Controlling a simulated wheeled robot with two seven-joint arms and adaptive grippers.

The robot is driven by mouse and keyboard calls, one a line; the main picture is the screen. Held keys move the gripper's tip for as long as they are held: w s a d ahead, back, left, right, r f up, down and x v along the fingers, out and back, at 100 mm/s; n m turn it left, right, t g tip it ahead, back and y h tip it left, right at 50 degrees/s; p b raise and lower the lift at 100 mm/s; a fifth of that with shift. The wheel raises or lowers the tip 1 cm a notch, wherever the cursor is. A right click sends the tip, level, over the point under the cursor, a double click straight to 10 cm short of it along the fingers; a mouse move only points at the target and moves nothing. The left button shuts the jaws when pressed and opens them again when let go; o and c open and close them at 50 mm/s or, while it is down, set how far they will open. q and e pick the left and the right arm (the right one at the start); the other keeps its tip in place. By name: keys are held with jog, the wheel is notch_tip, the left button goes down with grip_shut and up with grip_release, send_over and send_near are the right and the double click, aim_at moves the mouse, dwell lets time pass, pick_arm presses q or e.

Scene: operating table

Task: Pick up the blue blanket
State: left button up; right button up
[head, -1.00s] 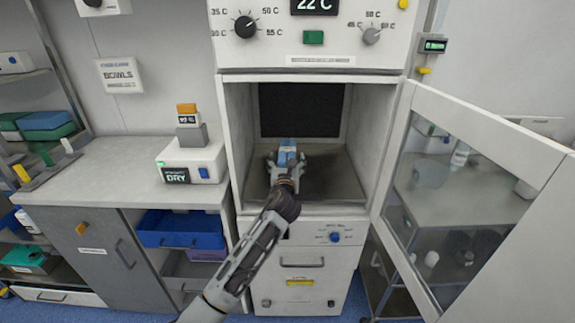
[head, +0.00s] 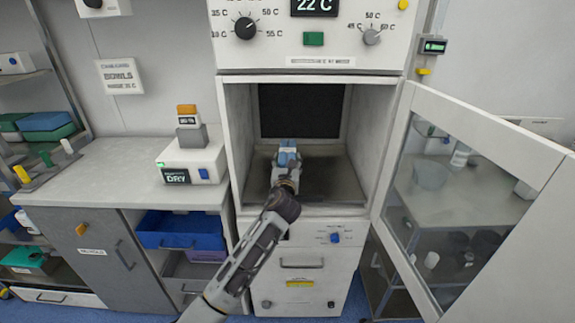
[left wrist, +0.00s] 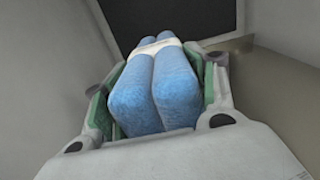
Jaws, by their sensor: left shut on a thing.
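The blue blanket (head: 287,154) is a folded or rolled blue bundle inside the open warming cabinet (head: 230,140). In the left wrist view the blanket (left wrist: 155,88) shows as two blue rolls side by side with a pale band around them. My left gripper (head: 287,163) reaches into the cabinet and is shut on the blanket, with a green-padded finger on each side of it. Whether the blanket touches the cabinet floor cannot be told. My right gripper is in neither view.
The cabinet's glass door (head: 465,190) stands open to the right. The cabinet walls are close on both sides of my left arm. A counter (head: 115,175) with a white box labelled DRY (head: 191,160) stands at the left. A blue drawer (head: 181,231) sits open below it.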

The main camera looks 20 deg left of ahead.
pick_arm(q)
jog(key=shift+r, duration=0.2)
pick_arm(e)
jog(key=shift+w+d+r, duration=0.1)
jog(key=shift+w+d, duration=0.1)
pick_arm(q)
jog(key=shift+r, duration=0.45)
notch_tip(320, 180, up, 9)
jog(key=p, duration=0.2)
jog(key=shift+f+p, duration=0.2)
jog(key=shift+p, duration=0.15)
jog(key=shift+r, duration=0.1)
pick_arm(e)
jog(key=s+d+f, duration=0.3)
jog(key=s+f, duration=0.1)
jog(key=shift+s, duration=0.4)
